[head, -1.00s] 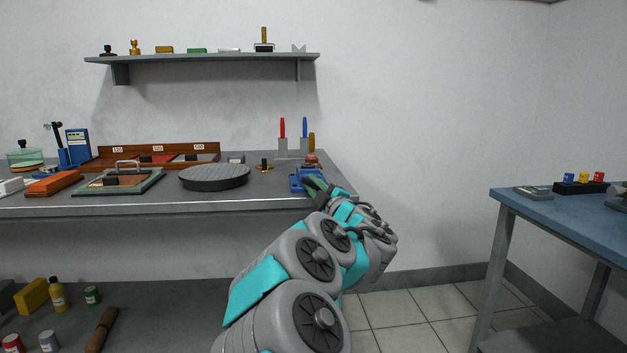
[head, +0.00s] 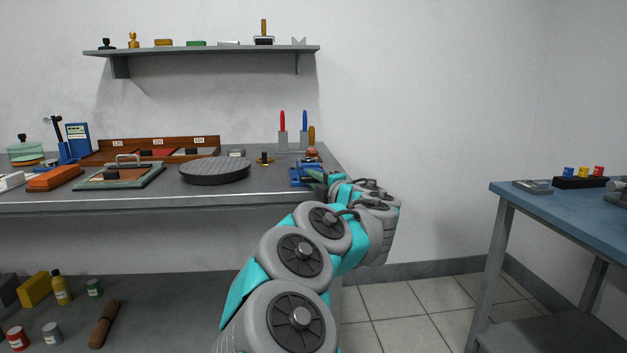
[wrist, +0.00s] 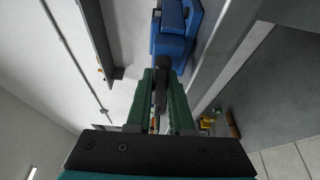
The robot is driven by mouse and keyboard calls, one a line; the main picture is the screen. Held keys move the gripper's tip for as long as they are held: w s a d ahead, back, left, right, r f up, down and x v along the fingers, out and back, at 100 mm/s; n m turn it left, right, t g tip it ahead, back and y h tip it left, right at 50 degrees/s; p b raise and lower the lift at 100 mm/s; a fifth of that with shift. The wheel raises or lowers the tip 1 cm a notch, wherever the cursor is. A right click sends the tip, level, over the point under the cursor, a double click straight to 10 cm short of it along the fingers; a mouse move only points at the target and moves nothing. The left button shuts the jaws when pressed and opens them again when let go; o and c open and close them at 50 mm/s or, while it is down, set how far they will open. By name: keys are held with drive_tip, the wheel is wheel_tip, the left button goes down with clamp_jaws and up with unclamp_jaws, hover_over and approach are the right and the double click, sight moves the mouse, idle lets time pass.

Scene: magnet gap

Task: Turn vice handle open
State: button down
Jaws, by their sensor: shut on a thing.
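The blue vice (head: 300,175) sits at the front right corner of the grey workbench in the head view. It also shows at the top of the wrist view (wrist: 172,38). Its dark handle (wrist: 160,88) points back between the green fingers of my gripper (wrist: 163,98). My gripper is shut on the handle. In the head view my gripper (head: 315,177) is at the vice's right side, partly hidden by my own wrist.
A round dark turntable (head: 215,171) and a framed tray (head: 118,178) lie left of the vice. Red and blue tools (head: 304,124) stand behind it. A blue table (head: 570,208) stands at right, with open floor between.

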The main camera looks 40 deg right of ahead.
drive_tip(key=c, duration=0.8)
unclamp_jaws()
drive_tip(key=shift+s, duration=0.1)
drive_tip(key=s+a, duration=0.1)
drive_tip(key=s, duration=0.6)
drive_tip(key=shift+s+a+b, duration=0.15)
drive_tip(key=shift+s+b, duration=0.05)
drive_tip(key=shift+b, duration=0.15)
